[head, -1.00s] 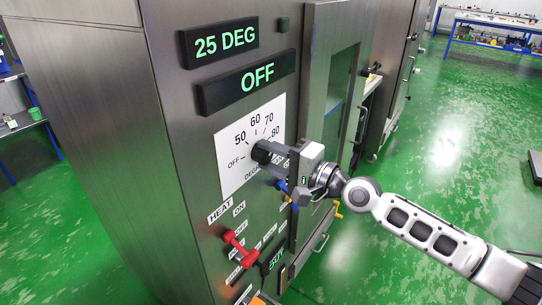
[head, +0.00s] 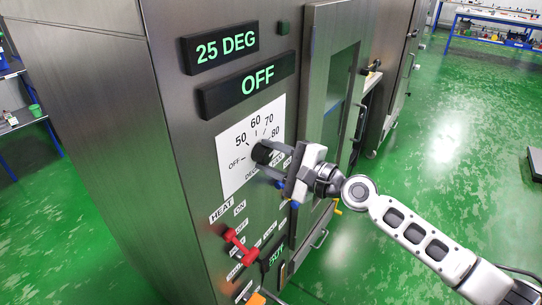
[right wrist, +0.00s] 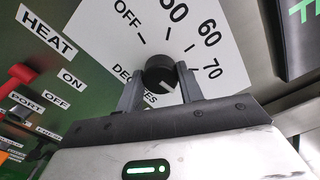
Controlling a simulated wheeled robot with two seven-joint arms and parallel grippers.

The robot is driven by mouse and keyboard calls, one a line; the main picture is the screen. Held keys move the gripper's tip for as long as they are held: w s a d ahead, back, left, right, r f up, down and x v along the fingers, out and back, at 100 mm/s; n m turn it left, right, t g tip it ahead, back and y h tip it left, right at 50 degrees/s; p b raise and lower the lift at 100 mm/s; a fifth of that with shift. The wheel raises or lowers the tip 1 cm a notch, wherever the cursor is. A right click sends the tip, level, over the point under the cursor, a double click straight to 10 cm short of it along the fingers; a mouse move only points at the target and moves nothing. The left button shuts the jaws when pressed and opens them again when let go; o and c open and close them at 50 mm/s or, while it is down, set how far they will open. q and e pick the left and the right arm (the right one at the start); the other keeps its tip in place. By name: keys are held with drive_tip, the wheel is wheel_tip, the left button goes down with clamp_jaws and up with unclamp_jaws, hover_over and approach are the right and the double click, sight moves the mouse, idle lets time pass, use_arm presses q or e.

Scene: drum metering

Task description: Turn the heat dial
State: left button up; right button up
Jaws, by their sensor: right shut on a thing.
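The heat dial (head: 260,151) is a dark round knob on a white scale plate (head: 232,186) on the steel cabinet front. The plate carries OFF, 50, 60, 70 and 80. In the right wrist view the dial (right wrist: 160,70) sits between the two grey fingers of my right gripper (right wrist: 158,78), which is shut on it. In the head view my right gripper (head: 272,160) reaches the dial from the right and covers part of the scale. The dial's exact setting is hard to read. The displays read 25 DEG (head: 221,47) and OFF (head: 249,85). My left gripper is out of view.
A red lever (head: 238,245) sits below the dial beside ON and OFF labels; it also shows in the right wrist view (right wrist: 22,78). A cabinet door with a window (head: 340,85) is right of the dial. Green floor is open to the right.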

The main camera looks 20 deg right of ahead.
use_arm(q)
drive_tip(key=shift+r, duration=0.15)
use_arm(e)
drive_tip(key=o, duration=1)
drive_tip(key=shift+d, duration=0.1)
drive_tip(key=shift+s+d+f, duration=0.1)
drive_tip(key=shift+s+d, duration=0.1)
drive_tip(key=shift+s, duration=0.1)
use_arm(q)
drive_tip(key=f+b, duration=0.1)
drive_tip(key=b, duration=0.2)
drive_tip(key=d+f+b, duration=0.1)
drive_tip(key=b, duration=0.3)
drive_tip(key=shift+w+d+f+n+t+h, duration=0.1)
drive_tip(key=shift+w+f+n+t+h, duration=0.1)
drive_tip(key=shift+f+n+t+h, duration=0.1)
use_arm(e)
drive_tip(key=v, duration=1.5)
